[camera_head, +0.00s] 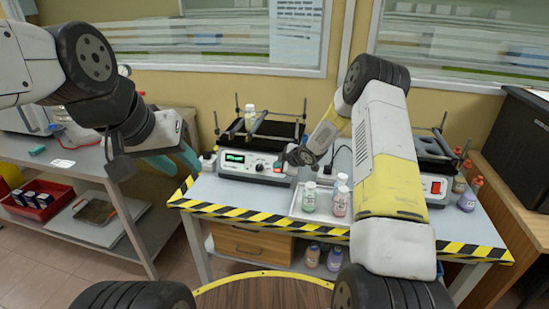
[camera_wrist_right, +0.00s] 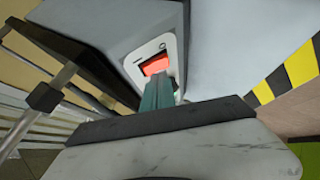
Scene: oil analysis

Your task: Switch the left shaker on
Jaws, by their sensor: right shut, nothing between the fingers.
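The left shaker (camera_head: 238,170) stands on the table with its green display (camera_head: 234,157) lit and a bottle (camera_head: 250,117) on its platform. My right gripper (camera_head: 292,164) is at the right end of its front. In the right wrist view, the shaker's red rocker switch (camera_wrist_right: 155,64) sits in a white plate. The shut, empty teal fingertips (camera_wrist_right: 158,88) of my right gripper overlap the switch's lower edge; I cannot tell whether they touch it. My left gripper (camera_head: 178,161) is open and empty, away at the left.
The right shaker (camera_head: 435,186), with a red switch, is partly hidden by my right arm. Several bottles stand in a white tray (camera_head: 298,212) in front of my right gripper. A side bench with a red bin (camera_head: 38,207) is at the left.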

